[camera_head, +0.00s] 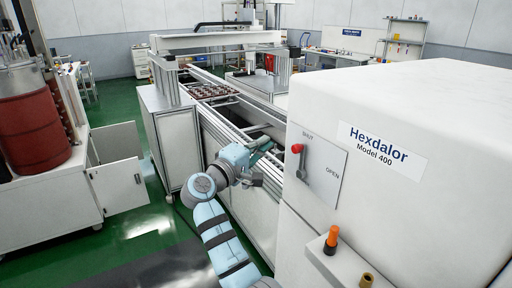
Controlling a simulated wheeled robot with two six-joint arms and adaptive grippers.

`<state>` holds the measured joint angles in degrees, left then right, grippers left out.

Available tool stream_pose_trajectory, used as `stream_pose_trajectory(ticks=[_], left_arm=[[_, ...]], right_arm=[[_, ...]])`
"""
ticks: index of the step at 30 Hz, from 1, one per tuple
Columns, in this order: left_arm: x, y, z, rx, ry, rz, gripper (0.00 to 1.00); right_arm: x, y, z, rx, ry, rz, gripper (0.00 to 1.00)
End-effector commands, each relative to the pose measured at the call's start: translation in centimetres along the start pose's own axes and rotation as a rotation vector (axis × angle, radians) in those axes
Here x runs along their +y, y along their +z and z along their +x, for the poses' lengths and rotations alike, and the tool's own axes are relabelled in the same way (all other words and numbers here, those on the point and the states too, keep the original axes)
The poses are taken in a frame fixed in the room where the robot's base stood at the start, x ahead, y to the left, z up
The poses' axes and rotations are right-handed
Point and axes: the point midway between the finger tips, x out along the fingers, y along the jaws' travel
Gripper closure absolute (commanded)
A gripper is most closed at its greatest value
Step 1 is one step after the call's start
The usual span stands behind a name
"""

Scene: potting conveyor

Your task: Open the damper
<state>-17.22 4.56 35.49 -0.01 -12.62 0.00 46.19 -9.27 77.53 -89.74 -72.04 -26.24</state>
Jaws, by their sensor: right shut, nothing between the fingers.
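The damper lever (301,162) is on the side of a white cabinet. Its red knob (297,148) points up, near the word SHUT on the pale plate (325,172). The word OPEN is to the right and lower on that plate. My right gripper (268,143) is shut and empty, to the left of the lever and apart from it in the picture. Its fingers are small and partly lost against the conveyor. My left gripper is not in view.
The white Hexdalor Model 400 cabinet (430,120) fills the right side. An orange-topped knob (332,238) and a brass fitting (366,280) stand on its lower ledge. The conveyor (235,108) runs behind my arm, with a tray of pots (209,91). Green floor lies open at left.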

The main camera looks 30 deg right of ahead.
Motion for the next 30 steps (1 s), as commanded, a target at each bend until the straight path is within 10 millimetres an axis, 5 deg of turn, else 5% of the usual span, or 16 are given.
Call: stream_pose_trajectory(ticks=[6,15,30], left_arm=[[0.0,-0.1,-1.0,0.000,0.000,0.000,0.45],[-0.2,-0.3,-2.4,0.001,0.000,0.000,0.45],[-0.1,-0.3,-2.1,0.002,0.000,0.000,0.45]], right_arm=[[0.3,0.0,4.8,-0.002,0.002,-0.001,1.00],[0.1,3.5,3.4,0.001,-0.001,0.001,1.00],[0.0,4.1,3.4,-0.003,0.005,0.011,1.00]])
